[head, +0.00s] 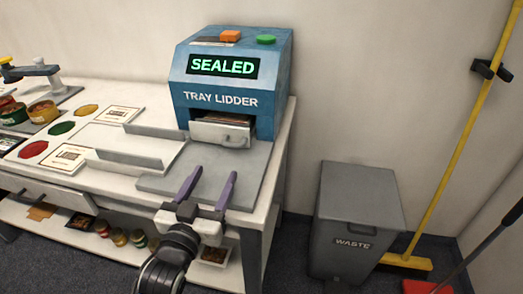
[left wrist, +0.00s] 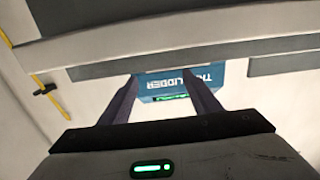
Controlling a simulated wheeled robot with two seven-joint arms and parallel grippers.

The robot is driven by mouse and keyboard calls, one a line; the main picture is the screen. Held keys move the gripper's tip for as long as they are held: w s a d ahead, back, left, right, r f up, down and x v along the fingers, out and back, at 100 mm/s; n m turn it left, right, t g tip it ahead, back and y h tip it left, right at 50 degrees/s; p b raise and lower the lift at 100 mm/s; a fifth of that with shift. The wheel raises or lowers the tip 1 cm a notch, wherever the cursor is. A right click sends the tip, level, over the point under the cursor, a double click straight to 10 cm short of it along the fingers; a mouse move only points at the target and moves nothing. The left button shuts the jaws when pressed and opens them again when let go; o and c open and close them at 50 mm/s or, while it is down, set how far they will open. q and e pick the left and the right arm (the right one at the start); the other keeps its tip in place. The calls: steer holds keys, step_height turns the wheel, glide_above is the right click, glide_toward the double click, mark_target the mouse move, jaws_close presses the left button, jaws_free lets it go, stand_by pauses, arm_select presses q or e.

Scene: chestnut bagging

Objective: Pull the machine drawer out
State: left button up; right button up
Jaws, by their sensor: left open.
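The blue tray lidder machine (head: 230,80) stands on the bench, its display reading SEALED. Its grey-white drawer (head: 210,132) sits low in the front opening, with a handle (head: 235,141) on its face. A brownish item shows above the drawer front, partly hidden inside the opening. My left gripper (head: 213,176) is open and empty, its two purple fingers pointing toward the machine, in front of and below the drawer, apart from the handle. In the left wrist view the machine (left wrist: 190,82) appears upside down between the fingers. My right gripper is not in view.
The white bench (head: 110,168) carries a grey plate (head: 170,184) before the machine and a pale angled chute (head: 139,145) to its left. Coloured discs, cards and tins lie farther left. A grey waste bin (head: 355,205) and yellow broom (head: 460,145) stand right.

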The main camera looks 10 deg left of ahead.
mark_target(231, 147)
arm_select(q)
steer(key=w, duration=1)
steer(key=shift+w+d, duration=0.1)
steer(key=shift+d, duration=0.2)
